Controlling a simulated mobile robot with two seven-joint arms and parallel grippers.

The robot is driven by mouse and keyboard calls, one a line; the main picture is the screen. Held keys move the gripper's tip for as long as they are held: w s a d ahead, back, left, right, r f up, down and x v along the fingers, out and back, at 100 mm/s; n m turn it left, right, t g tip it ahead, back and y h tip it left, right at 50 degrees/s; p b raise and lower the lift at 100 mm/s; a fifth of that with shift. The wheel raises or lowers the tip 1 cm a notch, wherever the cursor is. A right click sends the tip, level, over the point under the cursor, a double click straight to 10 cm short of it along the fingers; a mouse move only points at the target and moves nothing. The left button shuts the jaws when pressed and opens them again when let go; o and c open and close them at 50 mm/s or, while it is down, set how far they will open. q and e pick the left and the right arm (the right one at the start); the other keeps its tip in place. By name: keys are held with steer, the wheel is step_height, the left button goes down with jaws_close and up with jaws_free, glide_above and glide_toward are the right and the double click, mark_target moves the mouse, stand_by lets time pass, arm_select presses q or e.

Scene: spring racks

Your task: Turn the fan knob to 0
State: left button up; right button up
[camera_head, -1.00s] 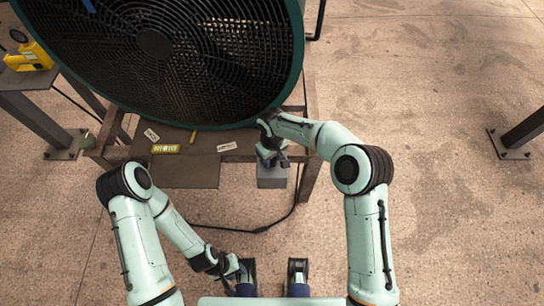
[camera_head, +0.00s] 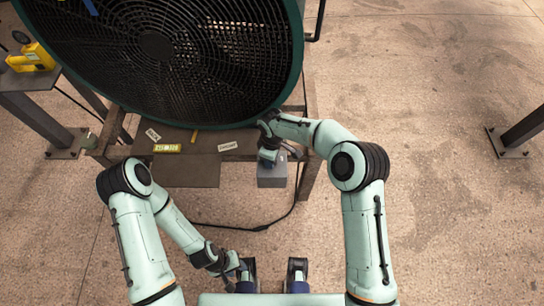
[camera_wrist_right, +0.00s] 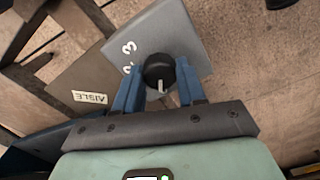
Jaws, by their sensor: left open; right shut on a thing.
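The fan knob (camera_wrist_right: 159,72) is a round black dial with a white pointer line, on the face of a grey box (camera_wrist_right: 185,35). The digits 2 and 3 show beside it; no 0 is visible. In the right wrist view my right gripper (camera_wrist_right: 160,85) has its blue fingers on both sides of the knob, shut on it. The pointer faces the bottom of that view. In the head view the grey box (camera_head: 272,178) is partly under my right gripper (camera_head: 270,157), which hides the knob. My left gripper (camera_head: 238,269) is open, low in the head view, away from the box.
A cable (camera_head: 235,228) lies on the floor below. A yellow tool (camera_head: 31,57) sits at the far left. The floor at right is mostly clear.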

stand_by(0.3)
steer(key=o, duration=1.1)
steer(key=shift+c, duration=0.2)
step_height(320, 180, up, 14)
steer(key=shift+f+p, duration=0.25)
steer(key=shift+p, duration=0.2)
